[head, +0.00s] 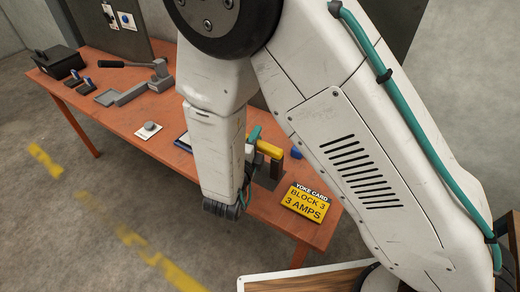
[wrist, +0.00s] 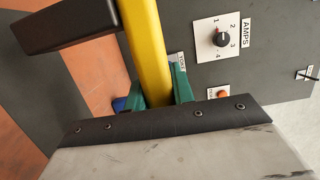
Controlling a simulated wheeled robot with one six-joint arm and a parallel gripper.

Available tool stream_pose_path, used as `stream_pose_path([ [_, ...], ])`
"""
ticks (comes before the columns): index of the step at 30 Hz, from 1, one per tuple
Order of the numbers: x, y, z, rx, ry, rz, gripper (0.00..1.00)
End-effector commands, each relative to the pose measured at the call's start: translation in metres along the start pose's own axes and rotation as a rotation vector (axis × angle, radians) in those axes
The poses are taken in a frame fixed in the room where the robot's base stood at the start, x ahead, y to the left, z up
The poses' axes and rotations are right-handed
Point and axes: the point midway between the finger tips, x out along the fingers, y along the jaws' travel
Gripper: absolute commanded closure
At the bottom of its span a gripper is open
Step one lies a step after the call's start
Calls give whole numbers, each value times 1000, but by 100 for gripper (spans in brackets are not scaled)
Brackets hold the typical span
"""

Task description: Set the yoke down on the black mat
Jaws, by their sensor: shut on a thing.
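The yoke is a yellow bar with dark grey legs. In the head view the yellow bar (head: 268,149) shows beside my forearm, above the right part of the table. In the wrist view the yellow bar (wrist: 143,45) runs between the green fingers of my gripper (wrist: 159,88), and a dark leg (wrist: 70,28) reaches to the left. My gripper is shut on the yellow bar. In the head view its teal fingertips (head: 254,134) are partly hidden by my arm. I cannot clearly make out the black mat; a dark grey strip (wrist: 38,70) at the wrist view's left may be it.
A grey panel with an amps dial (wrist: 222,38) and orange button (wrist: 222,94) stands close by.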

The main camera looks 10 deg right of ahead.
Motion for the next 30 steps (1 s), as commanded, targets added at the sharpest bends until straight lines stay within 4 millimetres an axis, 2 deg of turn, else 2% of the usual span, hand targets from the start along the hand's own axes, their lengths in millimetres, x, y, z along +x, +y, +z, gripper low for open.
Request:
stream_pose_path([
  [12, 22, 4, 15, 1, 0, -1, 100],
  [19, 21, 33, 14, -2, -2, -1, 100],
  [30, 21, 37, 14, 1, -2, -2, 100],
])
